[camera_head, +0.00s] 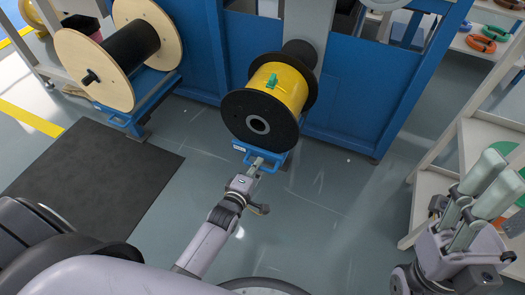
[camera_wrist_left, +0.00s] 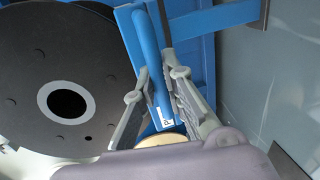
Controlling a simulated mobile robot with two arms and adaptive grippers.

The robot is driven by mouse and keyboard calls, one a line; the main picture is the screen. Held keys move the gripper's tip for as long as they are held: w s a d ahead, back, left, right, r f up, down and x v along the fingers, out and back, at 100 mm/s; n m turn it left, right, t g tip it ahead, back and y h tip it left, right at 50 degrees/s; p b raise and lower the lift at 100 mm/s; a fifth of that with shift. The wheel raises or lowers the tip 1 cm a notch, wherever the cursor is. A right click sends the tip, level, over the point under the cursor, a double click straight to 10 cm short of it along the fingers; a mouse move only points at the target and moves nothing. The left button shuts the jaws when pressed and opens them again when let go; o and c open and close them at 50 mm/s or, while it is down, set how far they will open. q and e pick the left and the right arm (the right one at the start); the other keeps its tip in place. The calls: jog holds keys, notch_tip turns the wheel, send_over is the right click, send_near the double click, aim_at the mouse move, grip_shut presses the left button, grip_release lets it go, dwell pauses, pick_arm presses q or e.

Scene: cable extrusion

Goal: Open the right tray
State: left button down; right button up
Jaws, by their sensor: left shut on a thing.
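The right tray (camera_head: 271,164) is blue and carries a spool of yellow cable (camera_head: 290,87) with black flanges. The tray stands in front of the blue machine frame, and the spool hides most of it. My left gripper (camera_head: 256,165) is at the tray's front edge, shut on its blue handle (camera_head: 240,147). In the left wrist view the fingers (camera_wrist_left: 160,95) lie on both sides of the blue handle bar (camera_wrist_left: 150,55). My right gripper (camera_head: 483,185) is raised at the right, away from the tray; its finger gap is unclear.
A second blue tray (camera_head: 150,101) at the left holds a wooden-flanged spool of black cable (camera_head: 131,45). A dark mat (camera_head: 90,170) lies on the floor. A beige shelf (camera_head: 480,140) stands at the right. The floor before the right tray is clear.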

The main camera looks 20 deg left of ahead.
jog(key=w+a+f+g+h+p, duration=0.2)
jog(key=w+f+g, duration=0.2)
jog(key=w+g, duration=0.45)
pick_arm(q)
jog(key=f+p+v, duration=0.2)
jog(key=v, duration=0.7)
jog(key=shift+s, duration=0.5)
pick_arm(e)
jog(key=w+f+g+h, duration=0.1)
jog(key=w+f+g, duration=0.3)
jog(key=f, duration=0.5)
jog(key=shift+w+f+g+h, duration=0.35)
jog(key=shift+w+f+h, duration=0.05)
jog(key=shift+w, duration=0.7)
pick_arm(q)
jog(key=c, duration=1.7)
grip_release()
jog(key=shift+o, duration=0.2)
jog(key=v, duration=1.2)
jog(key=shift+r, duration=0.1)
